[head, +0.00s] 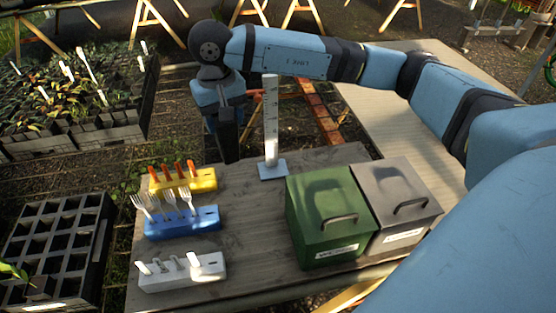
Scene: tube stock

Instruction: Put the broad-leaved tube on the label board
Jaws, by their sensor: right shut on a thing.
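My right gripper (228,138) hangs down at the back left of the grey table, beyond its far edge. It is shut on a dark thing; gripper and thing are both dark, so I cannot tell their outlines apart or see any leaves on it. Green leaves (14,271) show at the left edge, over the near black crate; whether they belong to the broad-leaved tube I cannot tell. No board is clearly recognisable as the label board. My left gripper is out of view.
On the table (252,235) stand a yellow block (200,183), a blue block (180,228), a white block (200,275), an upright scale (271,125), a green bin (315,205) and a grey bin (385,185). A black crate (95,200) and a tray of plants (120,137) lie left.

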